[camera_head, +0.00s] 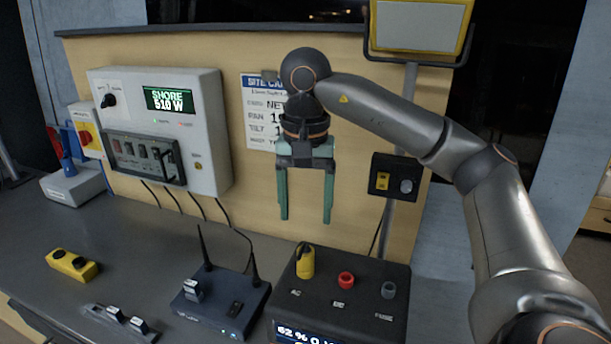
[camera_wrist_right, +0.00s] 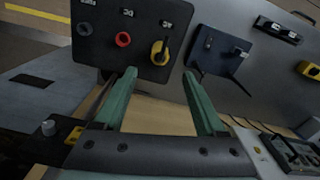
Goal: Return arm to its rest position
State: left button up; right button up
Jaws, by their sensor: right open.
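My right arm reaches in from the right in the head view. Its gripper (camera_head: 306,218) hangs pointing down in front of the wooden back panel, above the rear of the counter. Its two green fingers are apart with nothing between them. The right wrist view shows the same open fingers (camera_wrist_right: 162,100), with the counter and the black power box (camera_wrist_right: 125,45) beyond them. The gripper is above and behind that box and touches nothing that I can see. My left gripper is not in view.
The black power box (camera_head: 340,318) carries a yellow, a red and a grey knob. A router (camera_head: 222,305) with two antennas stands beside it. A white panel (camera_head: 205,110) reading "SHORE 510 W" and a small black switch box (camera_head: 396,177) are on the back panel. A lamp (camera_head: 420,25) stands upper right.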

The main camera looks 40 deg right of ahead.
notch_tip(320, 180, up, 3)
jog(key=shift+f+p, duration=0.1)
jog(key=shift+p, duration=0.4)
